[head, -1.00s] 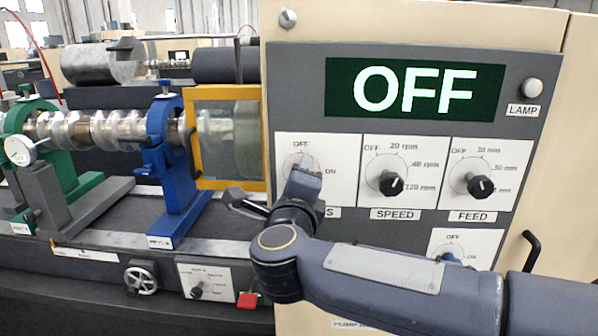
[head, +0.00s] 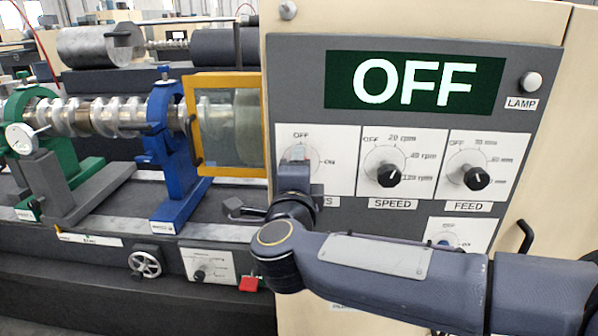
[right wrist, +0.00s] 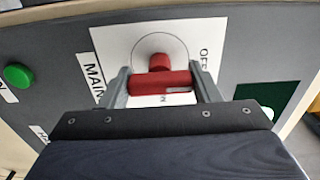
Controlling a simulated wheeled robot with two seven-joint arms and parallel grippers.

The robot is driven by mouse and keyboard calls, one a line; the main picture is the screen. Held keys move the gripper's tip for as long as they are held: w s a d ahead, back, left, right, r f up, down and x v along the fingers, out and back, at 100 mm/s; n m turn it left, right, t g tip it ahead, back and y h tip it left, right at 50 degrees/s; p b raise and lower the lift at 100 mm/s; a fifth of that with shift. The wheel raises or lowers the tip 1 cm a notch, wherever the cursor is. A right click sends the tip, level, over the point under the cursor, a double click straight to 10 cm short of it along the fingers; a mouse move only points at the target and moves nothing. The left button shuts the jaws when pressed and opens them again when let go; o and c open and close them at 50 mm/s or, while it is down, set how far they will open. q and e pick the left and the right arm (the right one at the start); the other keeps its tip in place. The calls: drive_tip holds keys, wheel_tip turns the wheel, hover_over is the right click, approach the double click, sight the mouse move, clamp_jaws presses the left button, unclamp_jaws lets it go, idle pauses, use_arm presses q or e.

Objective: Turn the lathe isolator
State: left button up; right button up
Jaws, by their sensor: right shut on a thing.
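The red isolator handle (right wrist: 160,80) sits on the white dial plate labelled MAIN (right wrist: 110,45) in the right wrist view. Its bar lies crosswise between my fingers, with a pale mark at its right end, on the side of the OFF lettering. My right gripper (right wrist: 162,88) is shut on this handle. In the head view my right gripper (head: 297,160) covers most of the dial, hiding the handle; OFF and ON lettering shows around it. The display (head: 415,83) reads OFF. My left gripper is not in view.
SPEED knob (head: 388,175) and FEED knob (head: 477,177) are right of the dial. A lamp button (head: 531,83) sits at upper right. A yellow-framed guard (head: 226,123) and blue support (head: 168,150) stand left of the panel. A black handle (head: 524,237) juts out at lower right.

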drive_tip(key=o, duration=1)
drive_tip(key=s+b, duration=0.2)
drive_tip(key=s, duration=0.5)
drive_tip(key=shift+s, duration=0.4)
